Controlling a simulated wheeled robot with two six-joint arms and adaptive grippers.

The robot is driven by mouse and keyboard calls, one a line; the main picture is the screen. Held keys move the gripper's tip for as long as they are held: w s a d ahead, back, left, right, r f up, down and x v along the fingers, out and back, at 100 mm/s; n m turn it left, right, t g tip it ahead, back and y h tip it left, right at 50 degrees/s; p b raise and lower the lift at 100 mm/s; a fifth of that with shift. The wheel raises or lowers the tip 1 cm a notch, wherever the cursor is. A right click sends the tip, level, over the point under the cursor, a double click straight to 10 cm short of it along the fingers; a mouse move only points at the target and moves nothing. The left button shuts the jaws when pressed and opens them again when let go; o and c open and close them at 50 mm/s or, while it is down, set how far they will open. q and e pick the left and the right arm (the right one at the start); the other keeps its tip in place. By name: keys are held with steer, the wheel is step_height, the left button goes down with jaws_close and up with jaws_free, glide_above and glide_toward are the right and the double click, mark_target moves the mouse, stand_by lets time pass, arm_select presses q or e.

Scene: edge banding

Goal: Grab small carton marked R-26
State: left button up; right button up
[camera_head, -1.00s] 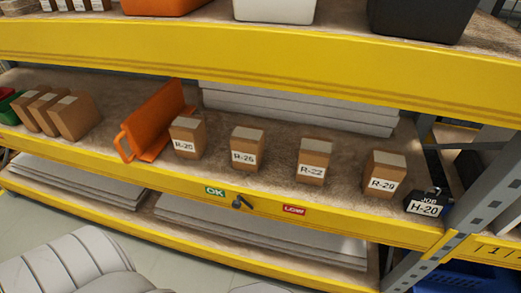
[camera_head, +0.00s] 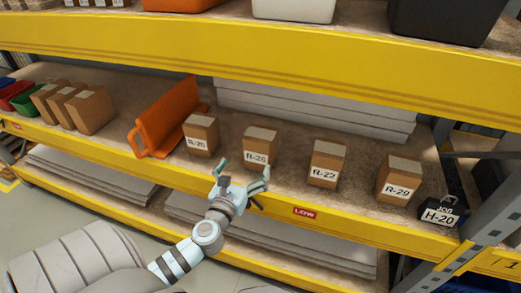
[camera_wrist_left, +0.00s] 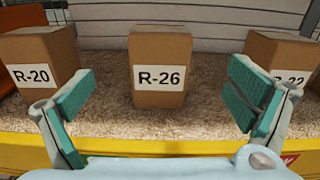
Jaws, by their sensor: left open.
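The small carton marked R-26 (camera_head: 261,148) stands upright on the middle shelf, second from the left in a spaced row of labelled cartons. In the left wrist view the R-26 carton (camera_wrist_left: 160,68) is centred, its label facing me. My left gripper (camera_head: 242,175) is open and empty in front of the shelf edge, just short of that carton. In the left wrist view its two teal-padded fingers (camera_wrist_left: 160,100) frame the carton from either side without touching it. My right gripper is not in view.
A carton marked R-20 (camera_head: 201,137) stands left of R-26, and R-22 (camera_head: 327,163) and R-29 (camera_head: 398,180) stand to its right. An orange divider (camera_head: 169,118) is further left. White boards (camera_head: 315,108) lie behind. A yellow beam (camera_head: 260,60) runs above.

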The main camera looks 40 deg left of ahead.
mark_target(256, 147)
arm_select(q)
steer(key=x, duration=0.9)
steer(key=shift+d+f, duration=0.1)
steer(key=shift+f, duration=0.05)
steer(key=b+x, duration=0.1)
steer(key=x, duration=0.1)
steer(key=f+b+x, duration=0.1)
steer(key=x, duration=0.2)
steer(key=shift+w, duration=0.1)
steer(key=shift+r, duration=0.1)
steer(key=c, duration=1.5)
